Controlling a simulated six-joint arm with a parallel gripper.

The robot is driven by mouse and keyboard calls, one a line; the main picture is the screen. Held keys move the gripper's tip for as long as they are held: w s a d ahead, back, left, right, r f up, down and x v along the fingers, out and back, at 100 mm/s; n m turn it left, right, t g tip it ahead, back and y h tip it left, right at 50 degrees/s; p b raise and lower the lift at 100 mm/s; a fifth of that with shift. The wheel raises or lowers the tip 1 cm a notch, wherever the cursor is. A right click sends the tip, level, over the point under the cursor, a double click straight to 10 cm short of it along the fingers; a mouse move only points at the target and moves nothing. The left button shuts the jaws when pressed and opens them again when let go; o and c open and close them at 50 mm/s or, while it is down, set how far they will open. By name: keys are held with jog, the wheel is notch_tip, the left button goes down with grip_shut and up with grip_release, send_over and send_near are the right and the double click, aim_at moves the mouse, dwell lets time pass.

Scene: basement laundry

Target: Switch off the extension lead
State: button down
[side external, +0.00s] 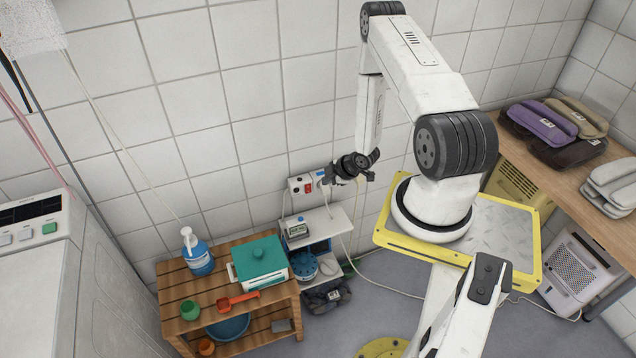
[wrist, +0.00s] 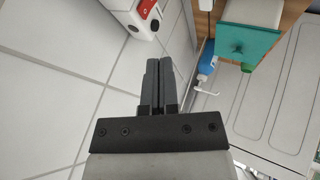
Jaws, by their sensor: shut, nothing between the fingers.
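The extension lead (side external: 297,190) is a white strip on the tiled wall, just above a small white shelf. It has a dark round socket and a red switch (side external: 308,187). In the wrist view the lead (wrist: 133,19) is cut by the top edge, and its red switch (wrist: 147,7) shows there. I cannot tell the switch's position. My gripper (side external: 329,178) is by the lead's right end in the side view. In the wrist view its two dark fingers (wrist: 159,62) lie together, empty, below and apart from the lead. The side view does not settle their distance from the wall.
The small shelf (side external: 330,222) carries a grey device (side external: 297,230). Cables hang near the shelf. A washing machine (side external: 40,275) stands at the left.

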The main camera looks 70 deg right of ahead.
jog(key=shift+w+d+v, duration=0.1)
jog(key=shift+d+v, duration=0.05)
jog(key=shift+v, duration=0.75)
jog(key=shift+w+d+v, duration=0.1)
jog(key=shift+v, duration=0.75)
jog(key=shift+r, duration=0.2)
jog(key=shift+w, duration=0.1)
jog(key=w+a+r+m+g, duration=0.2)
jog(key=w+a+r, duration=0.25)
jog(key=r, duration=0.35)
jog(key=w+a+r+m+g, duration=0.1)
jog(key=w+a+r, duration=0.2)
jog(key=a+r, duration=0.3)
jog(key=s+a+r+m+g, duration=0.1)
jog(key=s+a+r+m, duration=0.1)
jog(key=a+r, duration=0.4)
jog(key=s+a+r+m+g, duration=0.1)
jog(key=s+a+r, duration=0.3)
jog(key=a, duration=0.6)
notch_tip(320, 180, up, 2)
jog(key=shift+s+r+m+y, duration=0.2)
jog(key=shift+s+m+y, duration=0.15)
jog(key=shift+m, duration=0.45)
